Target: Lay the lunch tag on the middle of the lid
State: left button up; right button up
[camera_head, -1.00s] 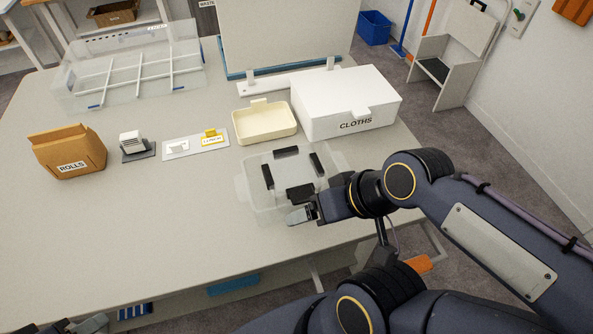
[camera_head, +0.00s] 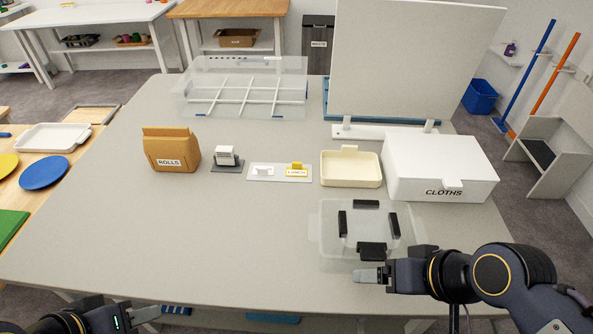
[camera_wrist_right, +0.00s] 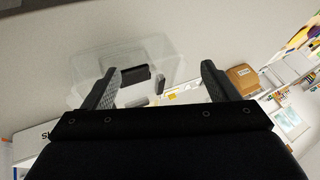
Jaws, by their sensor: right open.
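The yellow lunch tag (camera_head: 297,171), marked LUNCH, stands on the right part of a flat grey plate (camera_head: 279,178) at the middle of the table. A clear lidded box (camera_head: 330,236) with black clips sits at the table's front right; its see-through lid (camera_head: 372,225) looks bare. My right gripper (camera_head: 370,275) is open and empty at the box's front edge, by the front clip. In the right wrist view its fingers (camera_wrist_right: 157,82) are wide apart, with the box beyond them. My left gripper (camera_head: 146,314) is at the lower left, beyond the table's front edge; its finger gap cannot be made out.
A cream tray (camera_head: 351,182) and a white CLOTHS box (camera_head: 440,185) stand behind the clear box. A white piece (camera_head: 262,171) shares the plate. A grey holder (camera_head: 227,165) and a ROLLS bag (camera_head: 171,150) stand left. The table's left front is clear.

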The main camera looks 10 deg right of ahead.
jog(key=shift+c, duration=0.3)
jog(key=shift+w+r, duration=0.1)
jog(key=shift+w, duration=0.05)
jog(key=shift+c, duration=1.1)
jog(key=w+r, duration=0.1)
jog(key=w, duration=0.1)
jog(key=w+d+r, duration=0.1)
jog(key=w, duration=0.1)
jog(key=w+d+r, duration=0.1)
jog(key=w, duration=0.2)
jog(key=shift+r, duration=0.15)
jog(key=c, duration=0.3)
jog(key=m+g+h+p, duration=0.1)
jog(key=h+p, duration=0.1)
jog(key=h, duration=0.3)
send_over(297, 163)
jog(key=s, duration=0.3)
notch_tip(297, 163, down, 11)
jog(key=x, duration=0.2)
jog(key=b+x, duration=0.1)
jog(key=x, duration=0.2)
jog(key=b+x, duration=0.1)
jog(key=x, duration=0.1)
jog(key=shift+w+a+f, duration=0.15)
jog(key=shift+a+f, duration=0.15)
jog(key=shift+a, duration=0.05)
jog(key=shift+c, duration=0.4)
